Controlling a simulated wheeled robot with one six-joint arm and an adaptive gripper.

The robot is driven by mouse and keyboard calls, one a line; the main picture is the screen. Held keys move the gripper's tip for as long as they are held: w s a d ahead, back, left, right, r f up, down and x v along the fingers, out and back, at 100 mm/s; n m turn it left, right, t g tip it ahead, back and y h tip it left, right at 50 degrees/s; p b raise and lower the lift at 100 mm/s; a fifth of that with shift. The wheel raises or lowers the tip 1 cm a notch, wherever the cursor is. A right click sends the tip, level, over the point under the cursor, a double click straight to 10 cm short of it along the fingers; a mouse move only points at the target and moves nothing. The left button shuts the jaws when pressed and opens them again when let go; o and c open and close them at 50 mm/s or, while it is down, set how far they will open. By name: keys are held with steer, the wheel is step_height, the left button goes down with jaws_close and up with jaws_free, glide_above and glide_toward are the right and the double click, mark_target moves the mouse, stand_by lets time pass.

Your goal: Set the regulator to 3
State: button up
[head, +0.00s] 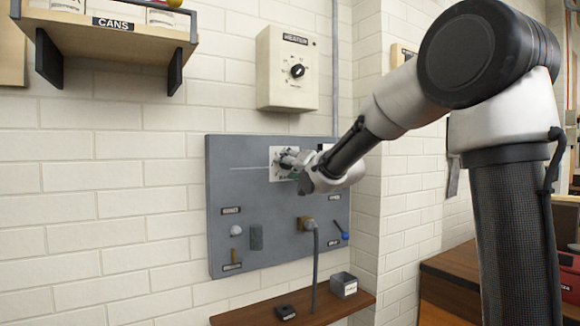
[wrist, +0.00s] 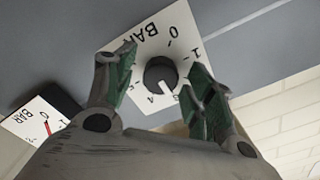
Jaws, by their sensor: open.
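The regulator is a round black knob (wrist: 160,74) on a white plate marked BAR, with printed numbers around it. A pale pointer mark shows on the knob's lower side in the wrist view; the exact number it points at is hard to read. My gripper (wrist: 163,68) is open, with one green-padded finger to the left of the knob and the other to the right. I see no clear contact with the knob. In the head view, my gripper (head: 289,161) is at the white plate (head: 276,153) on the grey panel and hides the knob.
A white BAR gauge (wrist: 35,122) with a red needle sits beside the plate. A heater box (head: 288,70) hangs above, a wooden shelf (head: 250,317) below.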

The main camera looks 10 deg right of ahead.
steer(key=shift+s, duration=0.1)
steer(key=v, duration=1.2)
steer(key=s+d+f+n+g+h, duration=0.2)
steer(key=s+d+f+g+h, duration=0.15)
steer(key=f, duration=0.45)
steer(key=s+d+f+n+g+h, duration=0.2)
steer(key=s+d+f+g, duration=0.25)
steer(key=f, duration=0.35)
steer(key=s+d+f+g, duration=0.1)
steer(key=s+f+g, duration=0.1)
steer(key=s, duration=1)
steer(key=s+d+f+n+g, duration=0.1)
steer(key=s+d+f+g, duration=0.1)
steer(key=s, duration=1)
steer(key=shift+s+d+f+g, duration=0.25)
steer(key=shift+s+f+g, duration=0.15)
steer(key=shift+g, duration=0.1)
